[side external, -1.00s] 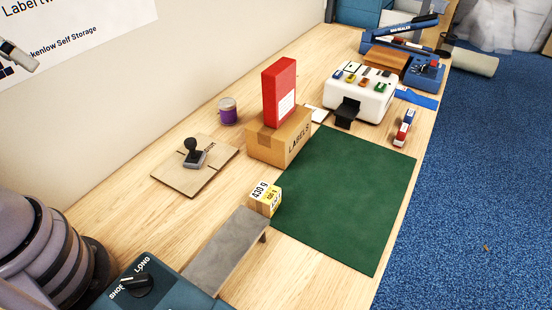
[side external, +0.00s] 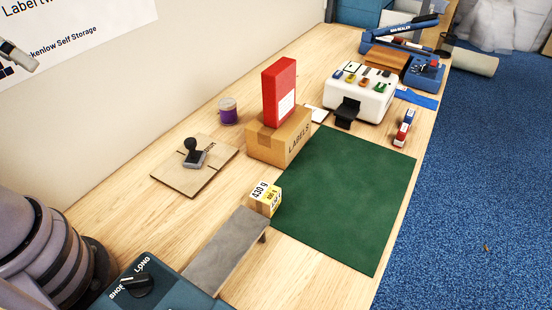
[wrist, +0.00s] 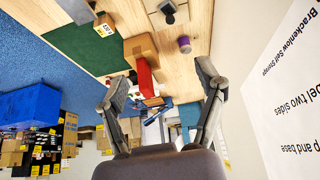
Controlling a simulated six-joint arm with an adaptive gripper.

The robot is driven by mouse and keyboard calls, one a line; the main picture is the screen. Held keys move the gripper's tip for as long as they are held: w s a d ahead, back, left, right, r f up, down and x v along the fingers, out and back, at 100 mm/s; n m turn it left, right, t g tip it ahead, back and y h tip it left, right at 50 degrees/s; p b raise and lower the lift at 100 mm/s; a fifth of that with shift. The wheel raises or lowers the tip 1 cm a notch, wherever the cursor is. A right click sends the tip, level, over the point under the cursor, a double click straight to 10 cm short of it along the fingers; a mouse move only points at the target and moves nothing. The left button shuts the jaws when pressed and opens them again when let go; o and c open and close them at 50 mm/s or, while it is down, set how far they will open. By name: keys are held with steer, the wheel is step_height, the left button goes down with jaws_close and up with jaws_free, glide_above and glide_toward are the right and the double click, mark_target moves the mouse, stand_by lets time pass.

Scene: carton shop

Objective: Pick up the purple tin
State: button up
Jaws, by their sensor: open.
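The purple tin (side external: 228,111) stands upright on the wooden bench, near the wall and left of a labels carton. It also shows in the wrist view (wrist: 184,44), small and well beyond my fingers. My gripper (wrist: 161,82) is in the wrist view with its two fingers spread wide and nothing between them. It is apart from the tin.
A labels carton (side external: 288,139) bearing a red box (side external: 279,92) stands beside the tin. A stamp (side external: 194,153) rests on flat cardboard (side external: 168,178). A green mat (side external: 345,195), a small yellow-labelled box (side external: 265,198) and a white machine (side external: 358,91) are farther right or forward.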

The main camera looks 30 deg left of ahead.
steer(key=w+d+f+n+g+h, duration=0.1)
steer(key=w+d+n+g+h, duration=0.45)
steer(key=w, duration=0.85)
steer(key=w+d+f+n+t+h, duration=0.2)
steer(key=w+d+n+h, duration=0.2)
steer(key=w, duration=0.4)
steer(key=n+t+y, duration=0.1)
steer(key=n+t, duration=1.3)
steer(key=n, duration=0.7)
glide_above(235, 105)
steer(key=a, duration=0.3)
steer(key=f, duration=1.9)
steer(key=s+f, duration=0.1)
steer(key=f, duration=0.8)
steer(key=shift+f, duration=0.2)
step_height(235, 105, down, 7)
steer(key=shift+f, duration=0.1)
steer(key=x, duration=0.2)
steer(key=shift+w+d, duration=0.1)
steer(key=shift+w, duration=0.15)
steer(key=shift+w+d, duration=0.15)
steer(key=shift+w, duration=0.1)
